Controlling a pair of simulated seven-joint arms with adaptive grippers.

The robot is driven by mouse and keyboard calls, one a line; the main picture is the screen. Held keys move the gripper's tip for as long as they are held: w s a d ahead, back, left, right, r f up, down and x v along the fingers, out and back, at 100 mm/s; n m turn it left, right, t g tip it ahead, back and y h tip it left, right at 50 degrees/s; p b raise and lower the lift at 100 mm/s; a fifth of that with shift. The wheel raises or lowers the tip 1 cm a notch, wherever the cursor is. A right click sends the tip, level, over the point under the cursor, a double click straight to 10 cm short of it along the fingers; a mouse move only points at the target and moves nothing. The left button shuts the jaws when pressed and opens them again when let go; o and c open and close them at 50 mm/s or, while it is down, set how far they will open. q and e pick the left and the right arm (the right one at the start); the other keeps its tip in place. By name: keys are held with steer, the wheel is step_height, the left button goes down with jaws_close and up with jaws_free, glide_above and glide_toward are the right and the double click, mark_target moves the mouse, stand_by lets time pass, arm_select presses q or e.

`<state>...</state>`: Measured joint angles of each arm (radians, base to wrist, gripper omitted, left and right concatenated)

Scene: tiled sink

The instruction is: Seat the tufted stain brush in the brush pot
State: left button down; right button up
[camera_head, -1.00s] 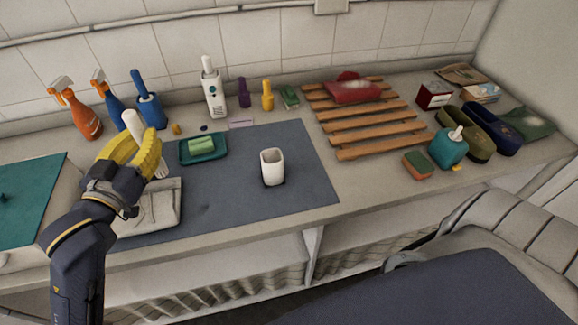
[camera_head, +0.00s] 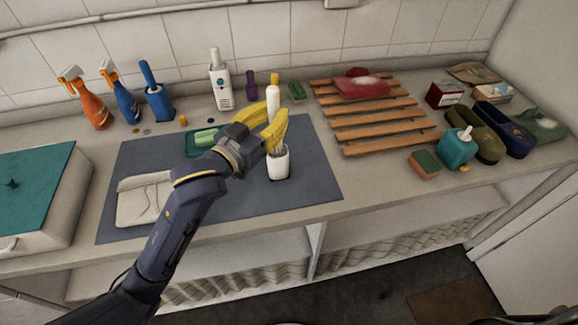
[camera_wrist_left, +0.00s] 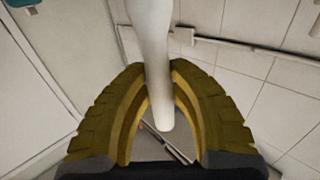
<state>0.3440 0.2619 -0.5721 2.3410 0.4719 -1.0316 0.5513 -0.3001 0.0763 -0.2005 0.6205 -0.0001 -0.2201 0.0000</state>
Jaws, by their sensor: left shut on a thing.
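The tufted stain brush (camera_head: 273,101) has a white handle and stands roughly upright, with pale bristles pointing down. My left gripper (camera_head: 272,124), with yellow fingers, is shut on its handle. The left wrist view also shows the white handle (camera_wrist_left: 152,45) between the yellow fingers. The white brush pot (camera_head: 279,168) stands upright on the grey mat, right below the gripper. The bristles show at the pot's mouth; I cannot tell how far inside they reach. My right gripper is not in view.
A teal dish with a green soap (camera_head: 206,137) sits behind my left arm. A pale folded cloth (camera_head: 143,201) lies on the mat's left. A wooden slatted rack (camera_head: 375,124) is to the right. Spray bottles (camera_head: 87,103) stand at the back left. The mat's right end is clear.

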arm_select(q)
steer(key=shift+d+f, duration=0.15)
steer(key=shift+f, duration=3.95)
steer(key=c, duration=1.3)
jaws_free()
steer(key=v, duration=1.2)
